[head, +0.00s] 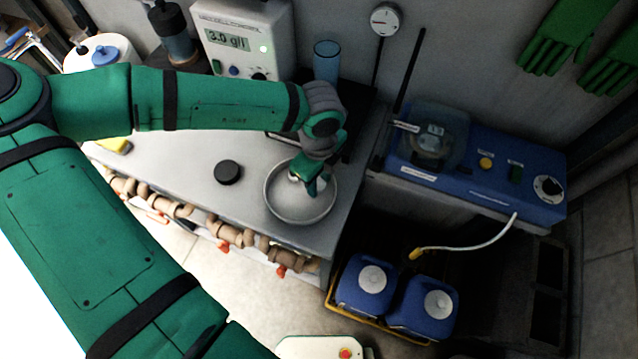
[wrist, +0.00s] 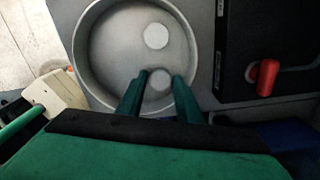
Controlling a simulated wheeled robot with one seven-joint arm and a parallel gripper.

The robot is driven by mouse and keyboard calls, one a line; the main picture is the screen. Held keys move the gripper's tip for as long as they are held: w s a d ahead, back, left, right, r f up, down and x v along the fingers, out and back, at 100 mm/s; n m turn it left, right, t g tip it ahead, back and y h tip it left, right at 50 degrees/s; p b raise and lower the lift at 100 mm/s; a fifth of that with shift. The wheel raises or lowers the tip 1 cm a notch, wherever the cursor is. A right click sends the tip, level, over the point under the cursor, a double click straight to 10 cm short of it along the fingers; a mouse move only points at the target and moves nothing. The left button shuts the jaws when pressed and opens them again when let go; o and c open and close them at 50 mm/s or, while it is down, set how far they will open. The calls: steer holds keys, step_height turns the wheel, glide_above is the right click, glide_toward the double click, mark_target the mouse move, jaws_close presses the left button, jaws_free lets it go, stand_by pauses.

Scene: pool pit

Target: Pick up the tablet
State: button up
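A round grey metal dish (head: 290,211) stands near the bench's front right corner. In the wrist view the dish (wrist: 100,55) holds two pale round tablets. One tablet (wrist: 156,36) lies clear of my fingers. The other tablet (wrist: 159,79) shows between my fingertips, with a gap on each side. My gripper (head: 311,184) points down into the dish, and in the wrist view its two green fingers (wrist: 158,80) are apart. I cannot tell how high the fingertips are above the dish floor. In the head view my gripper hides most of the tablets.
A black round puck (head: 228,172) lies left of the dish. A meter box (head: 243,40) and a blue cup (head: 326,61) stand behind. A blue pump unit (head: 480,165) is to the right. Beige pipes (head: 188,210) run below the front edge.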

mark_target(319, 184)
steer(key=c, duration=0.7)
steer(key=shift+o, duration=0.2)
step_height(319, 184, up, 10)
